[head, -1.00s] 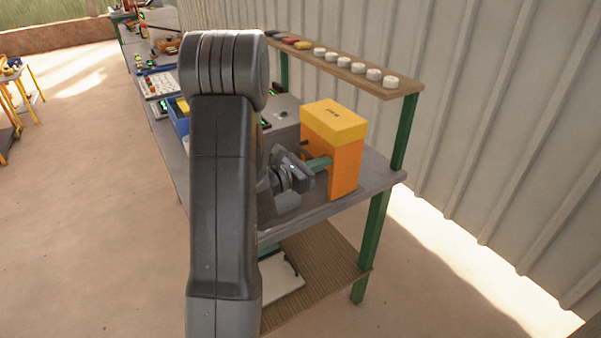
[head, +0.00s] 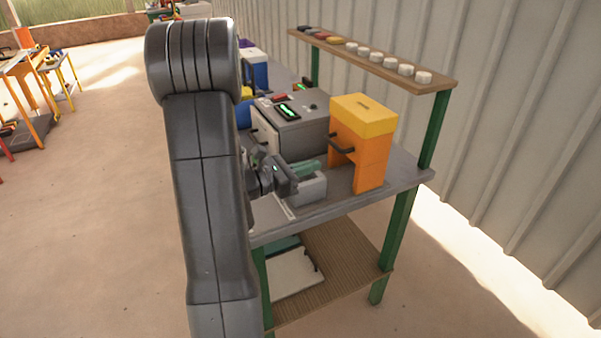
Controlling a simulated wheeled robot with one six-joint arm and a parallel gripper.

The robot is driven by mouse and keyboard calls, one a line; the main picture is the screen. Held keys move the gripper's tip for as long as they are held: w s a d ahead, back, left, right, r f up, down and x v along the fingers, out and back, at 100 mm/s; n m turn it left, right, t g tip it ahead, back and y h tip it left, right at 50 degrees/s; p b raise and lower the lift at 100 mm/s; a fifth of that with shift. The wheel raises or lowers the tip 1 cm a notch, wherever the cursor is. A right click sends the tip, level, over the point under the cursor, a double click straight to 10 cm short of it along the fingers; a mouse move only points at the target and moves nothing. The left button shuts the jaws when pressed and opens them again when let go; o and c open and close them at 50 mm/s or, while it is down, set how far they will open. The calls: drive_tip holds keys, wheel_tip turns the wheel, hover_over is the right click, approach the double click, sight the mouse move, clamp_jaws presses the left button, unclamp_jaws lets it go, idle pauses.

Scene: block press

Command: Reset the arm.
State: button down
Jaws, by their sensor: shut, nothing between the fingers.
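My gripper (head: 308,170) shows in the head view at the end of my dark grey arm, above the front part of the grey workbench (head: 400,178). My upper arm stands tall at the left and hides part of the bench.
A grey machine with a green display (head: 300,135) stands behind my gripper. A shelf (head: 440,86) carries several white round pieces (head: 391,62). A lower wooden shelf (head: 345,262) holds a pale panel (head: 290,272). Open floor (head: 90,200) lies left.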

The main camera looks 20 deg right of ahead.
sight(359, 151)
drive_tip(key=shift+a, duration=1.15)
drive_tip(key=d, duration=0.4)
drive_tip(key=d+p, duration=0.1)
drive_tip(key=d, duration=0.4)
drive_tip(key=w+d+p, duration=0.1)
drive_tip(key=d, duration=0.4)
drive_tip(key=shift+d+r, duration=0.1)
